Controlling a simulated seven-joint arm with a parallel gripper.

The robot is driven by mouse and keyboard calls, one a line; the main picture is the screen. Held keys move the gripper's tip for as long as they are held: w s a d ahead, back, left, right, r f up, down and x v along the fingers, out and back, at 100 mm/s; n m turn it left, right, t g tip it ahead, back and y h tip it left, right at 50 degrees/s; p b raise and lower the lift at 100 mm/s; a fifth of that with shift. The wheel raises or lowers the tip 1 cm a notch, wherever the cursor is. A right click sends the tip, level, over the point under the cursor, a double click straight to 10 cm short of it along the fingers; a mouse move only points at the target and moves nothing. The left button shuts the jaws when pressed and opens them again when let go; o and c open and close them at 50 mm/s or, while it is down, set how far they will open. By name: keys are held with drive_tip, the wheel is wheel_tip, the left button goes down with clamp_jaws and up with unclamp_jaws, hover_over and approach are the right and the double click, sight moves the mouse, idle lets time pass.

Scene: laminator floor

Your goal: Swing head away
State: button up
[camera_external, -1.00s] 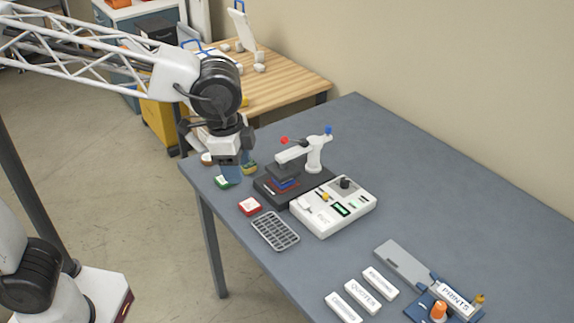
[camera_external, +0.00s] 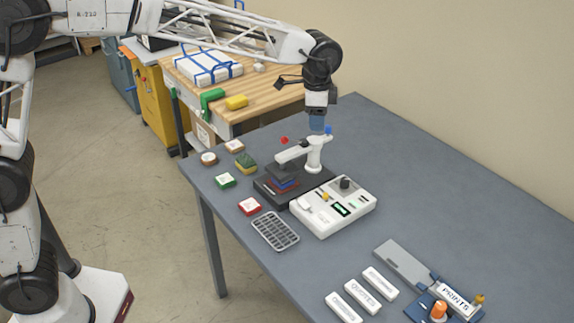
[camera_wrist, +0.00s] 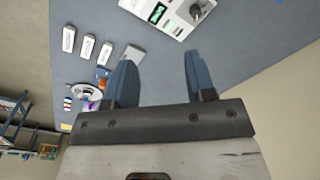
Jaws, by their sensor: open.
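The press (camera_external: 290,185) stands on the grey-blue table, with a dark base and a white post. Its white swing head (camera_external: 291,153) reaches left from the top of the post, over the dark base. A red knob (camera_external: 284,140) shows near the head's outer end, and a blue knob (camera_external: 329,130) shows at the post side. My gripper (camera_external: 316,124) is above the post, beside the blue knob; I cannot tell whether it touches. In the wrist view my gripper (camera_wrist: 158,75) shows two blue fingers spread apart with nothing between them.
A white control box (camera_external: 333,208) stands right of the press. A grey grid tray (camera_external: 275,231) and several small coloured blocks (camera_external: 249,206) lie on the left. White labelled bars (camera_external: 362,296) and a blue fixture (camera_external: 440,308) are at the front right. The table behind the control box is clear.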

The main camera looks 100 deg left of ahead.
hover_over(328, 126)
drive_tip(key=shift+g, duration=0.3)
wheel_tip(328, 126, down, 8)
drive_tip(key=shift+r, duration=0.1)
drive_tip(key=shift+f, duration=0.2)
drive_tip(key=shift+f, duration=3.8)
clamp_jaws()
